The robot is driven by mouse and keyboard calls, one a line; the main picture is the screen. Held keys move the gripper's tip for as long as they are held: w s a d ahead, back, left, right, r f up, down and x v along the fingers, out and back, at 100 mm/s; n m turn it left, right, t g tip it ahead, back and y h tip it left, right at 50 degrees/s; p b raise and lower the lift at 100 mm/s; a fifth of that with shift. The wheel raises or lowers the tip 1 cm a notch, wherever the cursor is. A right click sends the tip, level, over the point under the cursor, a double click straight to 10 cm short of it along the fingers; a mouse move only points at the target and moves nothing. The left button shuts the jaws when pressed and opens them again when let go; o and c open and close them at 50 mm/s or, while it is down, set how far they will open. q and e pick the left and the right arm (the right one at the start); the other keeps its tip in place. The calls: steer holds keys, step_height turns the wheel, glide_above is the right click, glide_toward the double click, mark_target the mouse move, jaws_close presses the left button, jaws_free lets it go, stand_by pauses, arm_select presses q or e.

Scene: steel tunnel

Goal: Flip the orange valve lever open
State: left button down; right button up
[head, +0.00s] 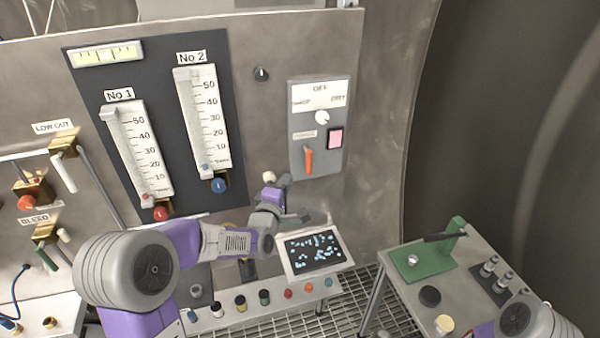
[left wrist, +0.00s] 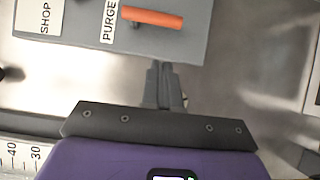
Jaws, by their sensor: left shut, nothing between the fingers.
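The orange valve lever (head: 308,160) is on the lower part of a grey wall box, under a small label, and points nearly straight down in the head view. In the left wrist view the orange lever (left wrist: 152,18) lies across the picture beside the PURGE label. My left gripper (head: 286,181) is shut and empty, just below and left of the lever in the head view. In the left wrist view its closed fingertips (left wrist: 162,68) point at the box's edge, with a gap between them and the lever. My right gripper is out of view.
A tilted screen (head: 314,251) stands below my left gripper. The gauge panel (head: 230,140) is to the left. A side table (head: 400,300) stands at right.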

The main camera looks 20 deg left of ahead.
mark_target(307, 159)
arm_select(q)
steer(key=shift+w+d+p, duration=0.15)
steer(key=shift+w+d, duration=0.3)
steer(key=shift+w, duration=0.25)
steer(key=shift+w+d+p, duration=0.2)
steer(key=shift+w+d, duration=0.3)
steer(key=shift+w, duration=0.25)
steer(key=shift+w+d+p, duration=0.15)
steer(key=shift+w+d, duration=0.3)
steer(key=shift+w, duration=0.25)
